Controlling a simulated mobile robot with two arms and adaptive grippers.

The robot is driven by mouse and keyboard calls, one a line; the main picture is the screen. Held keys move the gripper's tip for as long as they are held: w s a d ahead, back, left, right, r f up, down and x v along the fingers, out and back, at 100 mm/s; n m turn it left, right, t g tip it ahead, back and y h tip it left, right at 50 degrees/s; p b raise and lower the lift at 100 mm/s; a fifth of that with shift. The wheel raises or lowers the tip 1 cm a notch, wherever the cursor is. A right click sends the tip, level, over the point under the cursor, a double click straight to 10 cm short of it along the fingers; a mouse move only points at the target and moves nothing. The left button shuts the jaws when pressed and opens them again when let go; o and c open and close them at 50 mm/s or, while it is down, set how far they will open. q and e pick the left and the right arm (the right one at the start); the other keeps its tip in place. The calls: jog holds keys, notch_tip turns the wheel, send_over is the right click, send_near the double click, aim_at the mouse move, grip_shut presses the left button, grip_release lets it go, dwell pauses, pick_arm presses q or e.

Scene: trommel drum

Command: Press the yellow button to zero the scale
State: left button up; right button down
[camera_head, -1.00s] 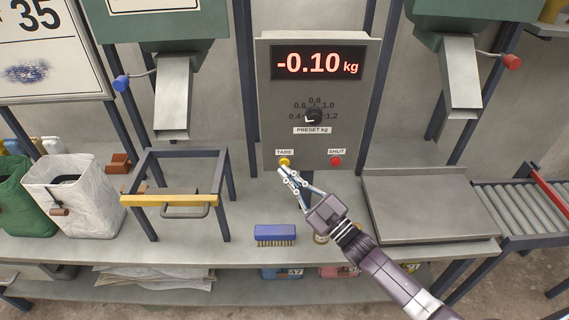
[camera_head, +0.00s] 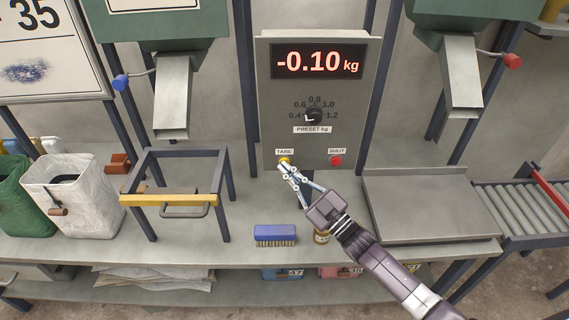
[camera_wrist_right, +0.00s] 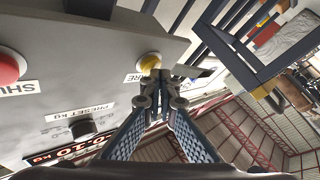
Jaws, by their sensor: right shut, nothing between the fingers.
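The scale's control box (camera_head: 345,130) stands at the back with a red display (camera_head: 318,62) reading -0.10 kg. The yellow button (camera_head: 283,160) sits under the TARE label at its lower left; it also shows in the right wrist view (camera_wrist_right: 150,61). My right gripper (camera_head: 284,166) is shut and empty, its fingertips right at the yellow button and covering its lower part. In the wrist view the fingertips (camera_wrist_right: 156,76) overlap the button's edge; I cannot tell whether they touch it. My left gripper is not in view.
A red button (camera_head: 336,160) under SHUT and a preset knob (camera_head: 313,117) are on the same box. A blue brush (camera_head: 275,233) and a small jar (camera_head: 321,237) lie on the bench below. The scale's platform (camera_head: 425,211) is at the right.

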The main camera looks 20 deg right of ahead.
jog(key=shift+w+d, duration=0.1)
jog(key=shift+w, duration=0.15)
jog(key=shift+s, duration=0.1)
dwell(0.5)
jog(key=shift+s+a+p, duration=0.3)
jog(key=shift+s+p, duration=0.1)
jog(key=shift+s, duration=0.35)
jog(key=shift+s, duration=0.1)
jog(key=s+p, duration=0.1)
jog(key=s, duration=0.1)
jog(key=s+a+p, duration=0.1)
jog(key=s, duration=0.1)
jog(key=shift+s+a, duration=0.2)
jog(key=shift+s, duration=0.1)
jog(key=shift+f, duration=0.1)
dwell(0.4)
